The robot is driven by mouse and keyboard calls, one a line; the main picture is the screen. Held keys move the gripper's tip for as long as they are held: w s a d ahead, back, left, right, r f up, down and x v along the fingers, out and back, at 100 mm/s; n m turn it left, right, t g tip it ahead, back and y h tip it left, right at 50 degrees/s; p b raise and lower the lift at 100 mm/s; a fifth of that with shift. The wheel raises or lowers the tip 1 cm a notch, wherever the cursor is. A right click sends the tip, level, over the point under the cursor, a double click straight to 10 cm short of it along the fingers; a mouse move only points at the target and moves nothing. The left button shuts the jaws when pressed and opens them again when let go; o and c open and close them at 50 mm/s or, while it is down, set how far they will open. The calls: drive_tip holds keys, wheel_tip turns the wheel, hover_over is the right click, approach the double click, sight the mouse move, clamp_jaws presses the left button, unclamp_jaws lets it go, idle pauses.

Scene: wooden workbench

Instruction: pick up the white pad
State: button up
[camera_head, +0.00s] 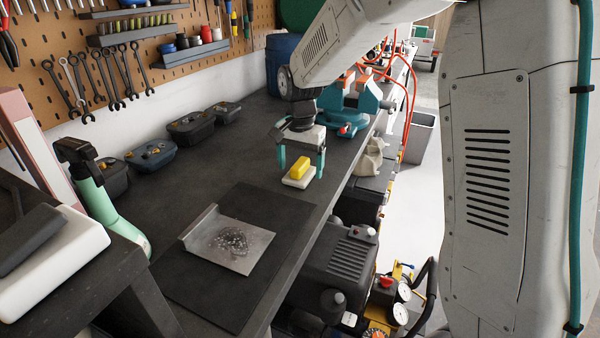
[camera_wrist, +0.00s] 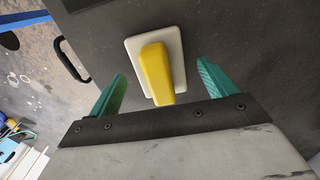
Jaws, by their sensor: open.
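The white pad (camera_head: 297,181) lies on the dark workbench top near its right edge, with a yellow block (camera_head: 300,168) on it. In the wrist view the white pad (camera_wrist: 178,58) shows as a pale rectangle around the yellow block (camera_wrist: 156,72), which covers much of it. My gripper (camera_head: 301,165) is over the pad, its green fingers apart, one on each side. In the wrist view my gripper (camera_wrist: 158,80) is open and empty, with clear gaps between the fingers and the pad. Whether the fingertips touch the bench cannot be told.
A dark mat with a metal plate (camera_head: 235,245) lies nearer on the bench. Dark bins (camera_head: 190,127) line the wall at left. A teal vise (camera_head: 355,105) is behind the gripper. The bench edge is close at right.

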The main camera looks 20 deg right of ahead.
drive_tip(key=shift+f, duration=0.55)
drive_tip(key=c, duration=1.2)
drive_tip(key=shift+o, duration=0.2)
drive_tip(key=shift+r, duration=0.5)
drive_tip(key=r, duration=0.1)
drive_tip(key=s+r, duration=0.1)
drive_tip(key=shift+r, duration=0.4)
drive_tip(key=s+r, duration=0.1)
drive_tip(key=s, duration=1.4)
